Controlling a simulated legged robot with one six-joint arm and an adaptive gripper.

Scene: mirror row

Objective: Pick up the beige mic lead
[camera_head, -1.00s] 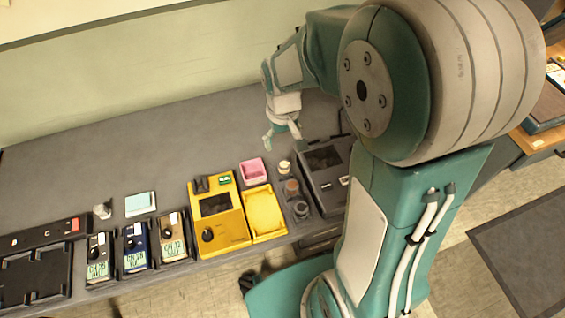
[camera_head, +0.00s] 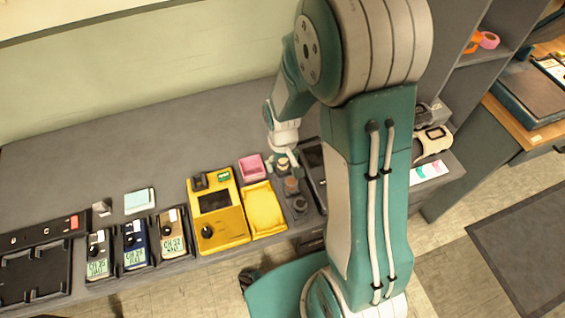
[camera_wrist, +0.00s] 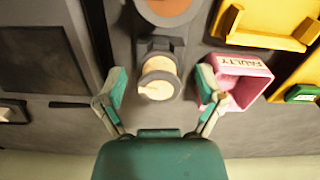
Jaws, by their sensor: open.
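The beige mic lead (camera_wrist: 157,80) looks like a small round coil with a pale top, at the end of a dark holder in the wrist view. It also shows beside my fingers in the head view (camera_head: 283,162). My gripper (camera_wrist: 160,90) is open, with one green-tipped finger on each side of the lead. Whether the fingers touch it cannot be told. In the head view my gripper (camera_head: 284,168) is low over the far end of the holder row.
A pink tray marked FAULTY (camera_wrist: 243,83) stands close beside the right finger. A brown lead (camera_head: 291,186) and a dark lead (camera_head: 300,204) sit in line with the beige one. A yellow tray (camera_head: 264,209) and yellow tester (camera_head: 218,212) stand to the left. The rear bench is clear.

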